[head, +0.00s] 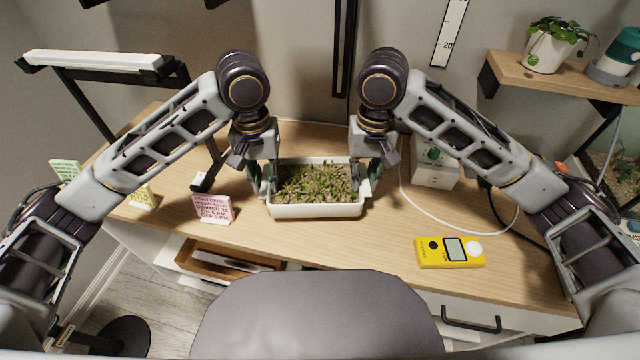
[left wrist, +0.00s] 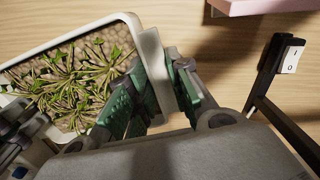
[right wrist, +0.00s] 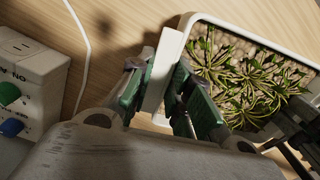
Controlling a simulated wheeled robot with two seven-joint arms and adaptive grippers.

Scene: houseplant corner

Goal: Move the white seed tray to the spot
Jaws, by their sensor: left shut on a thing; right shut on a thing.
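The white seed tray (head: 315,210), full of green seedlings, is at the middle of the wooden table in the head view. My left gripper (head: 267,180) is shut on the tray's left end. In the left wrist view its green pads (left wrist: 160,88) close on the white end lip. My right gripper (head: 361,180) is shut on the right end, and in the right wrist view its pads (right wrist: 167,88) pinch the other lip. I cannot tell whether the tray touches the table or is slightly raised. No marked spot is clearly visible.
A white control box (head: 434,165) with a cable is at the right. A yellow meter (head: 450,252) lies front right. An open drawer (head: 228,259) is below the front edge.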

